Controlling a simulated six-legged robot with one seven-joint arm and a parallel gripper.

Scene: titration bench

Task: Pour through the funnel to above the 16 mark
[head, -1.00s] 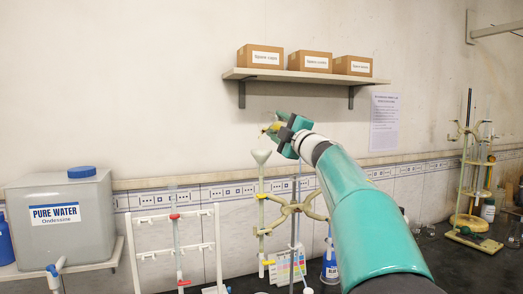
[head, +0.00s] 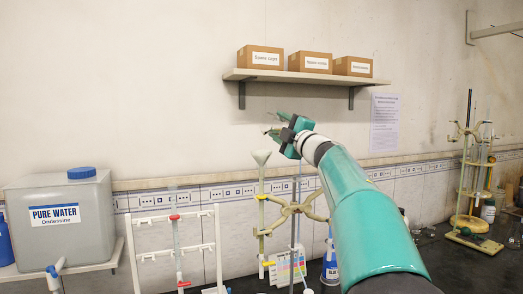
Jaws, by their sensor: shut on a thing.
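A pale funnel (head: 261,157) sits upright on top of a thin burette (head: 261,205) in the head view. The burette is held upright by a clamp on a metal stand (head: 295,209). My gripper (head: 274,124) is just above and to the right of the funnel. It is shut on a small, pale, see-through vessel (head: 270,132), mostly hidden by the fingers. The vessel's tilt and contents cannot be made out, and no stream shows. The 16 mark is too small to read.
A white rack with a red-clipped burette (head: 176,240) stands left of the funnel. A PURE WATER tank (head: 60,218) is at the far left. A shelf with boxes (head: 304,76) hangs above my gripper.

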